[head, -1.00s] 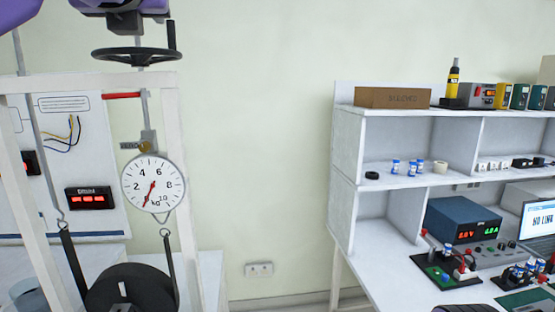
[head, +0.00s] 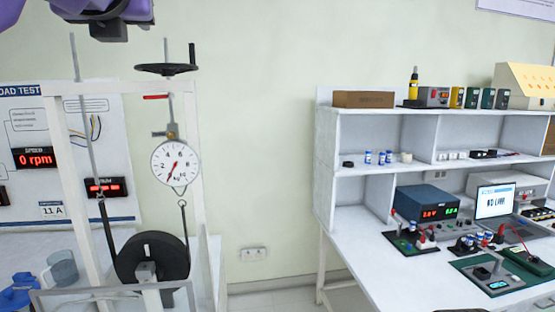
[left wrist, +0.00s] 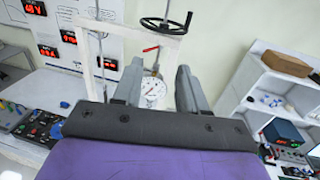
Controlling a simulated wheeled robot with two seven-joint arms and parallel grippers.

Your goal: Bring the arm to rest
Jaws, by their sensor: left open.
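My left gripper (head: 108,32) hangs at the top left of the head view, above and to the left of the black handwheel (head: 168,69) and apart from it. In the left wrist view its two grey fingers (left wrist: 158,78) are spread with nothing between them but the background. The handwheel also shows beyond the fingers in that view (left wrist: 165,26). Below the wheel hangs the round white spring dial (head: 175,163), its red needle pointing down and slightly left. My right gripper is not in view.
The white rig frame (head: 200,190) holds a dark drum (head: 150,258) with a strap. Left is a board with a red "0 rpm" display (head: 34,158). A white shelved bench (head: 322,170) with instruments stands right. Bare wall and free room lie between them.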

